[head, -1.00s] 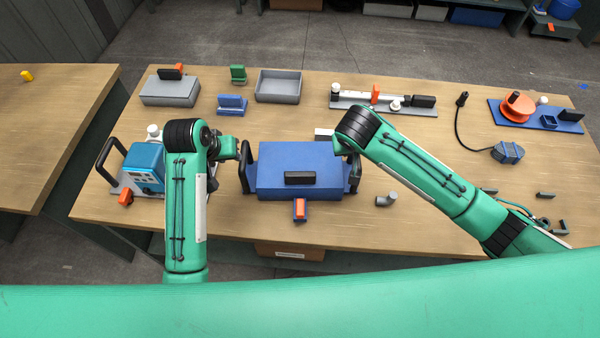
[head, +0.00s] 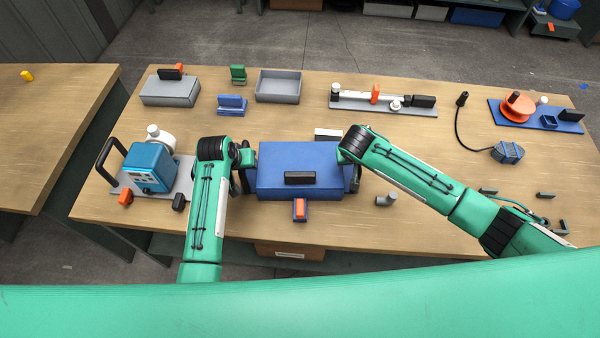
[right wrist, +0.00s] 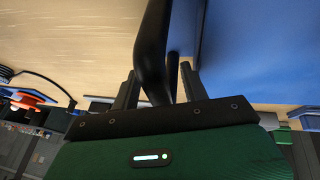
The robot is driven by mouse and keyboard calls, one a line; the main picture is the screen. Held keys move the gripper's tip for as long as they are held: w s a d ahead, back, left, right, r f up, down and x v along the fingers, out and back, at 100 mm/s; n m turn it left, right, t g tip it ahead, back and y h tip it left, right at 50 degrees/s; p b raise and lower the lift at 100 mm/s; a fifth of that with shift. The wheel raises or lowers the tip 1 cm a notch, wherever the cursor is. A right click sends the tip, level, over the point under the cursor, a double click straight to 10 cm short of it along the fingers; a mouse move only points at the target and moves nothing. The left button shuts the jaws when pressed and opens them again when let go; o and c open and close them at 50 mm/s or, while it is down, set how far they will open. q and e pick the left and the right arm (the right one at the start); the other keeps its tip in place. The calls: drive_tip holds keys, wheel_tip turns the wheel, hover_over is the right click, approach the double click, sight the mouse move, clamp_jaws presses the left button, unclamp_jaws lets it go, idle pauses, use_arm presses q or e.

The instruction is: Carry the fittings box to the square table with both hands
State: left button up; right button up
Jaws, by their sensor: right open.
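The fittings box appears to be the blue lidded box (head: 325,185) with a black grip on its lid, an orange latch at its front and a dark handle at each end. It stands on the long wooden table. My left gripper (head: 244,170) is at the box's left handle, partly hidden by my arm; its jaws do not show clearly. My right gripper (right wrist: 158,88) is open, with its fingers on either side of the black right handle (right wrist: 152,50). A second wooden table (head: 55,130) stands at the left, cut off by the picture edge.
A blue pump unit (head: 150,168) on a plate stands left of my left arm. A grey elbow fitting (head: 386,199) lies right of the box. Grey boxes, a rail assembly (head: 385,102) and an orange reel (head: 517,108) stand behind. The left table is bare except for a yellow item (head: 27,76).

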use_arm(q)
drive_tip(key=c, duration=0.6)
use_arm(e)
drive_tip(key=c, duration=0.6)
use_arm(q)
clamp_jaws()
use_arm(e)
clamp_jaws()
use_arm(q)
drive_tip(key=shift+r, duration=0.15)
use_arm(e)
drive_tip(key=shift+r, duration=0.15)
